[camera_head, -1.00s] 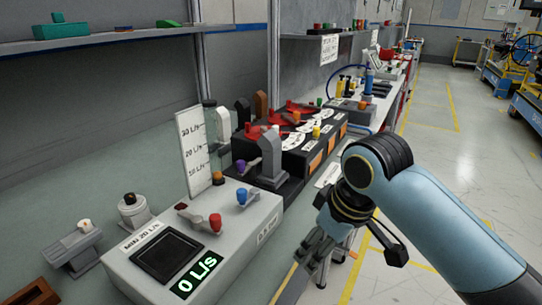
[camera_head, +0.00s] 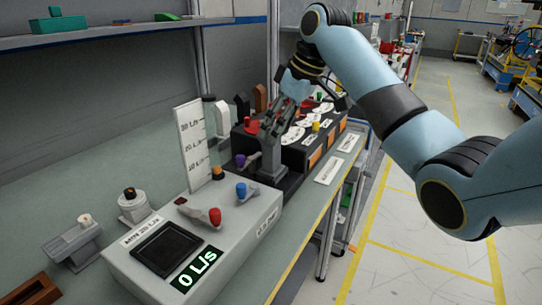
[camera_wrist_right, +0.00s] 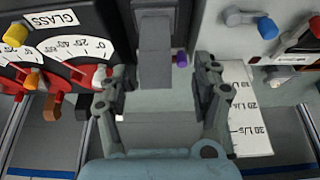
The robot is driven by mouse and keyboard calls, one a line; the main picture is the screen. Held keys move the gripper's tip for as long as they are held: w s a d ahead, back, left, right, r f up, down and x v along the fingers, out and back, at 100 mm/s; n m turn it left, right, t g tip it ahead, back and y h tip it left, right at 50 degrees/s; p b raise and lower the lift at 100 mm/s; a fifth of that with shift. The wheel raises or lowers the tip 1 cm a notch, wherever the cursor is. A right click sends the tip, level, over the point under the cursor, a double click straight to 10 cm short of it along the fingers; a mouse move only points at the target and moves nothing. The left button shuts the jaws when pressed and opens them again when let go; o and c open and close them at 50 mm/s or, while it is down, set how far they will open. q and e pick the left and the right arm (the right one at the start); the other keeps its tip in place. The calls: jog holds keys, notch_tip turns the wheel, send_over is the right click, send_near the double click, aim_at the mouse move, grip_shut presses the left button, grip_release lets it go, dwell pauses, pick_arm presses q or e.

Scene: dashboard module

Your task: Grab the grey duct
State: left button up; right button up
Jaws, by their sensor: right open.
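The grey duct (camera_head: 270,148) stands upright on a dark base behind the white flow module. My right gripper (camera_head: 284,115) reaches down from above at the duct's upper end, and its fingers partly overlap it in the head view. In the right wrist view the grey duct (camera_wrist_right: 155,50) shows between the two spread fingers of my right gripper (camera_wrist_right: 160,72). The gripper is open. I cannot tell whether a finger touches the duct. My left gripper is out of view.
The white module (camera_head: 225,237) reads 0 L/s and has red and blue levers. A scale panel (camera_head: 191,150) stands behind it. The black dial unit (camera_head: 322,145) is close to the duct. Grey fittings (camera_head: 75,240) lie at left. A shelf (camera_head: 120,36) hangs above the bench.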

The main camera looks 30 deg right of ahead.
aim_at(271, 148)
jog(key=x, duration=0.7)
jog(key=shift+w+d+f, duration=0.1)
jog(key=shift+d+f, duration=0.15)
jog(key=c, duration=1.3)
jog(key=shift+o, duration=0.2)
jog(key=shift+r, duration=0.15)
